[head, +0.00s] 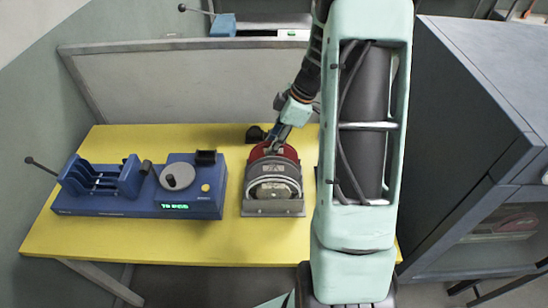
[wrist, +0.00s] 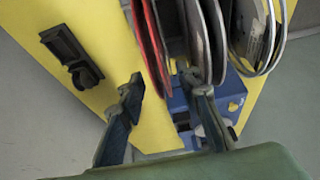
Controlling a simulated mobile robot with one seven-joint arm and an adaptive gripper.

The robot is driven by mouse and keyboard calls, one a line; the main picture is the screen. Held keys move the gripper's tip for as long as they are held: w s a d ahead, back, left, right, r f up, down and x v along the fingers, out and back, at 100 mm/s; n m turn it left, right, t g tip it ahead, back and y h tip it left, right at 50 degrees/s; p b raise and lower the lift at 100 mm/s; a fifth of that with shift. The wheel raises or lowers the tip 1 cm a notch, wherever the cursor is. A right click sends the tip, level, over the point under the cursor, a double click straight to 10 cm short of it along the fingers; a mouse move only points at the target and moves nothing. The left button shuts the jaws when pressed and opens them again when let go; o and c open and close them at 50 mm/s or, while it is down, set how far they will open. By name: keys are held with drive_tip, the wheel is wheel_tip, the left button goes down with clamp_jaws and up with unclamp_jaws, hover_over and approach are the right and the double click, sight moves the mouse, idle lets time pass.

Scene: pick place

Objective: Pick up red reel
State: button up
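The red reel (head: 289,152) stands upright at the back of a row of grey reels in a metal holder (head: 274,209) on the yellow table. In the wrist view the red reel (wrist: 152,45) shows as a thin upright edge beside dark grey reels (wrist: 197,40). My gripper (head: 275,145) is low over the back of the row, at the red reel. In the wrist view my gripper (wrist: 162,82) is open, with one finger left of the red reel and the other to its right, near the grey reels. I cannot tell whether either finger touches a reel.
A blue machine (head: 140,203) with a green display stands left of the holder on the yellow table (head: 110,245). A small black object (head: 256,134) lies behind the reels. A grey cabinet (head: 480,110) stands to the right. A panel (head: 180,85) stands behind the table.

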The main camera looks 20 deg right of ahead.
drive_tip(key=shift+p+x, duration=0.7)
drive_tip(key=shift+x, duration=2.1)
clamp_jaws()
